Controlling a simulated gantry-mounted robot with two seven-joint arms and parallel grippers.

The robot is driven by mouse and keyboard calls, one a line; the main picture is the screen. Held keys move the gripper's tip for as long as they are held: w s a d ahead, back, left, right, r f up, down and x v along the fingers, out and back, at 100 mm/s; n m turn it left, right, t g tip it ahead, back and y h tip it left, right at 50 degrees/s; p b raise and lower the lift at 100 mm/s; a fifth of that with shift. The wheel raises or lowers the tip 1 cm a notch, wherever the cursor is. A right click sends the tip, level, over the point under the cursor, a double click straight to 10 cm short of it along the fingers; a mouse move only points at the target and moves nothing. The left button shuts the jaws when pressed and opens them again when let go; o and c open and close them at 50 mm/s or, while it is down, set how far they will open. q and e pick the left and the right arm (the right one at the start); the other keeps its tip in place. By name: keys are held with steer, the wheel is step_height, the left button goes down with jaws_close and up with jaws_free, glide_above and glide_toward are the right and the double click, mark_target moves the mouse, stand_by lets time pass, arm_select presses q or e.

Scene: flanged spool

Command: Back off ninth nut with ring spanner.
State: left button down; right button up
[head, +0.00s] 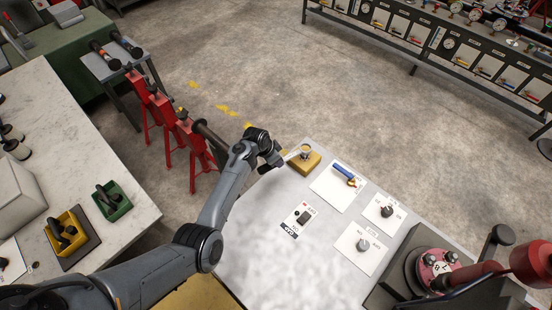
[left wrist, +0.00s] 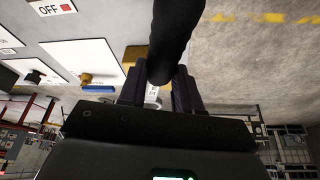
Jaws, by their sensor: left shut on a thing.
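My left gripper (head: 277,156) is at the far edge of the grey table, beside a yellow block (head: 307,163). In the left wrist view the pale piece (left wrist: 152,92) shows between the fingers (left wrist: 158,92), partly hidden by a dark rounded shape. A pink-faced flange (head: 436,266) with nuts and numerals such as 8 and 7 stands at the lower right. The ninth nut cannot be made out. My right gripper is not in view.
White panels with a blue-handled valve (head: 344,172), knobs (head: 387,211) and an OFF switch (head: 304,216) lie on the table (head: 250,250). Red stands (head: 160,103) carry a dark pipe at left.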

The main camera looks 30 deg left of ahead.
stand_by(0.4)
arm_select(q)
steer(key=shift+f+b, duration=0.5)
steer(key=shift+f, duration=0.15)
steer(key=shift+f+b, duration=1.1)
steer(key=shift+f, duration=0.6)
steer(key=shift+d+r+p, duration=0.15)
steer(key=shift+d+p, duration=0.1)
steer(key=shift+p, duration=0.2)
steer(key=shift+s+d+n+y+p, duration=0.2)
steer(key=shift+s+d+n+p, duration=0.05)
steer(key=shift+d+n+p, duration=0.25)
steer(key=shift+s+d+n+y+p, duration=0.2)
steer(key=shift+s+d+n+p, duration=0.05)
steer(key=shift+d+n+p, duration=0.25)
steer(key=shift+d, duration=0.1)
